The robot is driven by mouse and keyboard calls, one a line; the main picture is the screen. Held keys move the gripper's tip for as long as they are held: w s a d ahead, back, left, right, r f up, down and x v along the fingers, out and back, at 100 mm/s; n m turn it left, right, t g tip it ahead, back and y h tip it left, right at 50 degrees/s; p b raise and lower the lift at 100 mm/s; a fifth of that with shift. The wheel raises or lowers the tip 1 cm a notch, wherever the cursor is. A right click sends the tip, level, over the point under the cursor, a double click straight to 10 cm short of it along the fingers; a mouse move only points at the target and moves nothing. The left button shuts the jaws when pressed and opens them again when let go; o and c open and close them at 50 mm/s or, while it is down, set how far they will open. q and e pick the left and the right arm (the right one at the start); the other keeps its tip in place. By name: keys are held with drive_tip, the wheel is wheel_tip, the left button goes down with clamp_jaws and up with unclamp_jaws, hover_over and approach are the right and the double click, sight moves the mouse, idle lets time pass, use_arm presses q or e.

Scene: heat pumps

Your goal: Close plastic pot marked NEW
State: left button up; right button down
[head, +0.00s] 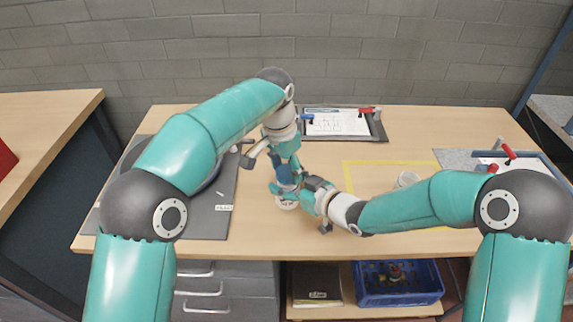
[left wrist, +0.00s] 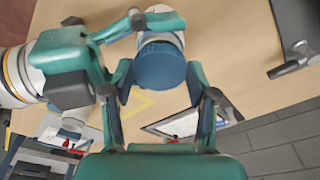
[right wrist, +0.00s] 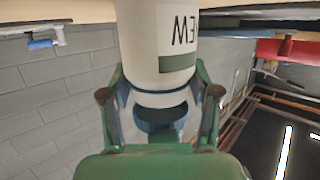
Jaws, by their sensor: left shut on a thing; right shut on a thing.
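The white plastic pot (head: 287,204) is held over the front middle of the table. In the right wrist view the pot (right wrist: 160,45) shows the letters NEW upside down and a green band. My right gripper (head: 308,192) is shut on the pot from the right; its fingers also show in the right wrist view (right wrist: 160,105). The blue lid (left wrist: 161,66) sits between the fingers of my left gripper (left wrist: 160,98), which is shut on it from above. The lid is in line with the pot's mouth. Whether it is seated or threaded is hidden.
A clipboard (head: 338,122) lies at the table's back. A dark grey mat (head: 222,190) with a round item is at the left. A tray (head: 522,158) stands far right. A blue crate (head: 398,296) is below.

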use_arm(q)
drive_tip(key=shift+f, duration=0.5)
drive_tip(key=shift+f, duration=0.55)
idle(0.4)
drive_tip(key=m, duration=0.3)
drive_tip(key=shift+w+a, duration=0.1)
drive_tip(key=o, duration=0.8)
drive_tip(key=shift+r, duration=2.25)
